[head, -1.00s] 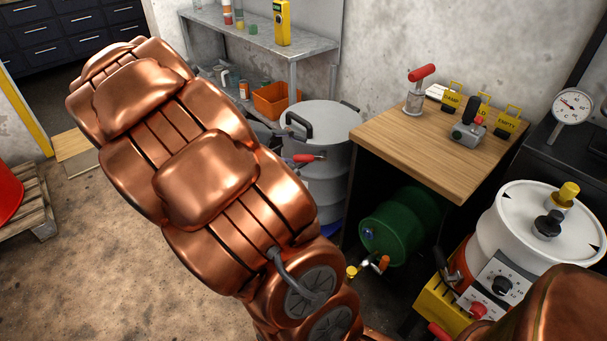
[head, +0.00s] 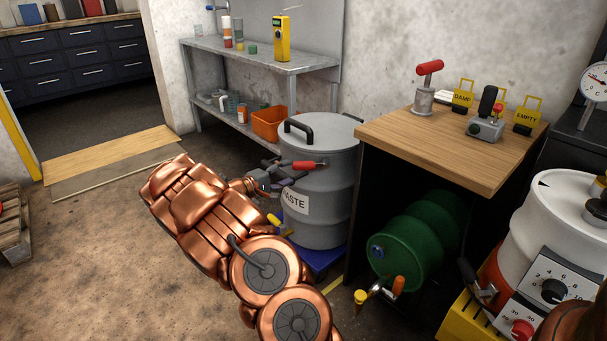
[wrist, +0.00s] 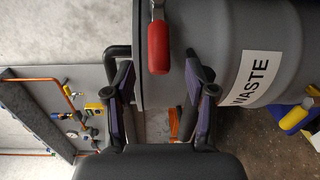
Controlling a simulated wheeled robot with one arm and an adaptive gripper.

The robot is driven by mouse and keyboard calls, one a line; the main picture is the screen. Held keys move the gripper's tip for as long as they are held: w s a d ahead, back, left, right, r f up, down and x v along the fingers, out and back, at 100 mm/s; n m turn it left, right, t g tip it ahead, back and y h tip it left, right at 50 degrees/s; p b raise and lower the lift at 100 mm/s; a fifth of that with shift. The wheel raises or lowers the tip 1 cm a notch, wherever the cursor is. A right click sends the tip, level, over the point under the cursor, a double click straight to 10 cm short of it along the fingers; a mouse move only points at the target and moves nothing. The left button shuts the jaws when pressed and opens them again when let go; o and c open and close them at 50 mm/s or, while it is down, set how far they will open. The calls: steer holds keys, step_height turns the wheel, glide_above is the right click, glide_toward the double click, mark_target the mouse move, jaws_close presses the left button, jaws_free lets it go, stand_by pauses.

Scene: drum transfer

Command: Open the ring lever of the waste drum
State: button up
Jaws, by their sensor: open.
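The grey waste drum (head: 330,222) stands upright beside the wooden bench, its lid on and a black handle on top. It also shows turned sideways in the wrist view (wrist: 225,30), with its WASTE label. The ring lever (head: 303,165) has a red grip and sits at the rim on the drum's near side. In the wrist view the red lever grip (wrist: 158,47) is above and between the fingertips, ahead of them. My gripper (wrist: 158,75) is open and empty, close to the drum's rim. In the head view my gripper (head: 268,175) is left of the lever and partly hidden.
The wooden bench (head: 440,150) at right holds a red-handled tool, a joystick box and yellow tags. A green drum (head: 405,245) with a tap lies beneath it. A metal shelf (head: 250,60) stands behind.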

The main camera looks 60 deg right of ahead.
mark_target(299, 168)
steer(key=shift+b+x, duration=1.05)
steer(key=shift+x, duration=2.7)
jaws_close()
